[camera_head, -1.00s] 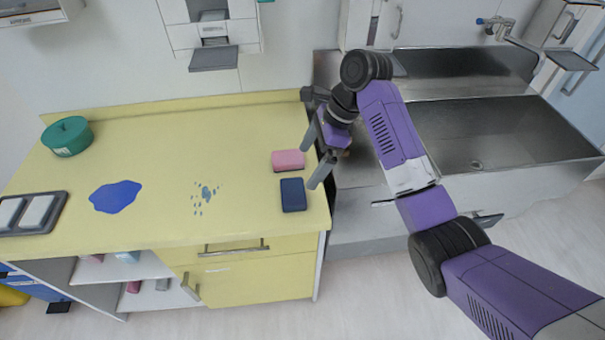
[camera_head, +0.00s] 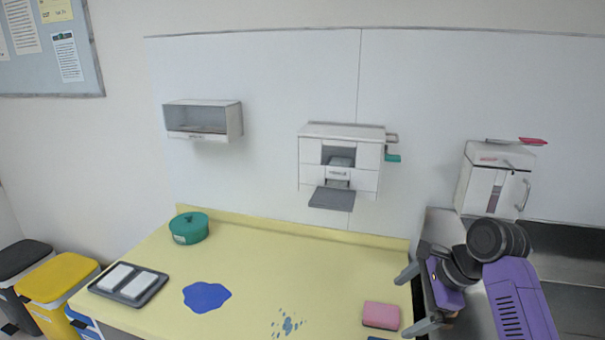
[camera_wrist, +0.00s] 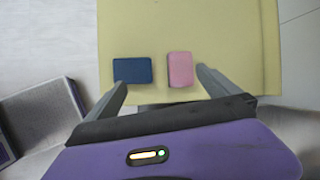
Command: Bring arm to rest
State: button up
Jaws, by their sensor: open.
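My gripper (camera_head: 416,300) is at the right end of the yellow counter (camera_head: 255,250) in the head view. Its two fingers are spread apart with nothing between them. In the wrist view my gripper (camera_wrist: 163,88) also shows open, its fingers pointing toward the counter edge. A pink sponge (camera_head: 381,315) lies on the counter just left of the fingers. In the wrist view the pink sponge (camera_wrist: 181,69) lies beside a dark blue sponge (camera_wrist: 133,70), both apart from the fingers. Only a sliver of the blue one shows in the head view.
A blue puddle (camera_head: 206,296) and blue-green splashes (camera_head: 287,324) mark the counter. A wall dispenser (camera_head: 341,160) hangs behind. A metal sink unit (camera_head: 575,268) is right.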

jog(key=w+r+n+t, duration=0.3)
jog(key=w+n+t, duration=0.1)
jog(key=w+t, duration=0.15)
jog(key=s+a+f+n+t+h+b, duration=0.1)
jog(key=s+n, duration=0.6)
jog(key=s, duration=1.9)
jog(key=s+a+f+n+t+h+b, duration=0.1)
jog(key=s+a+f+n+t+h, duration=0.2)
jog(key=s, duration=2.3)
notch_tip(320, 180, down, 2)
jog(key=a+n+t, duration=0.1)
jog(key=n, duration=0.4)
jog(key=shift+f+t, duration=0.1)
jog(key=shift+t, duration=0.15)
